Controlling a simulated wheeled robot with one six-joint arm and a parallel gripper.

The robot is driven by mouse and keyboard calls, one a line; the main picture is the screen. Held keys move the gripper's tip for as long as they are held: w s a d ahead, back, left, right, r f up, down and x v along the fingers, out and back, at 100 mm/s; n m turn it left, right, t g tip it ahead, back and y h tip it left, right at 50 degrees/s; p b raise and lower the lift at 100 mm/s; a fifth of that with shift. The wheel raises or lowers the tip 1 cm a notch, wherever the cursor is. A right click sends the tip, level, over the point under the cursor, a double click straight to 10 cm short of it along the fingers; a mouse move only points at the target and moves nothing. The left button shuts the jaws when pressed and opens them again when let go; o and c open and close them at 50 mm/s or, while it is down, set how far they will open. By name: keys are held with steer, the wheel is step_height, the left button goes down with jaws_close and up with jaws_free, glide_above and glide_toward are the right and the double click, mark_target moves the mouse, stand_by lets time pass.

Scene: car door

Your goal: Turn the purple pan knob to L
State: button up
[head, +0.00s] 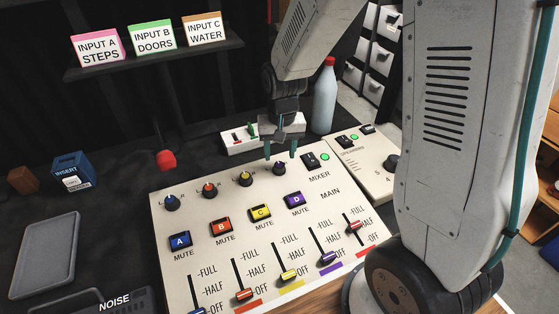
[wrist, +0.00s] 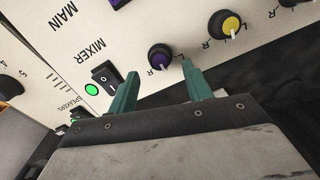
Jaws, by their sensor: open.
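The purple pan knob (head: 279,168) is the rightmost of the row of pan knobs on the cream mixer panel, above the purple D mute button (head: 294,200). In the wrist view the knob (wrist: 158,56) has a dark skirt and purple cap. Its white pointer faces the lower edge of that picture, much like the yellow knob's. My gripper (head: 280,157) is open just above and behind the knob, fingers pointing down. In the wrist view its two green fingers (wrist: 160,75) stand on either side of the knob with gaps. Whether they reach its height is unclear.
The yellow pan knob (head: 245,178) is close to the left of the purple one. A white bottle (head: 325,97) and a small switch box (head: 240,139) stand behind the panel. The mixer switch (head: 310,160) and speakers unit (head: 357,150) are to the right.

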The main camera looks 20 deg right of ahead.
mark_target(279, 164)
steer(key=shift+f, duration=2)
steer(key=c, duration=1)
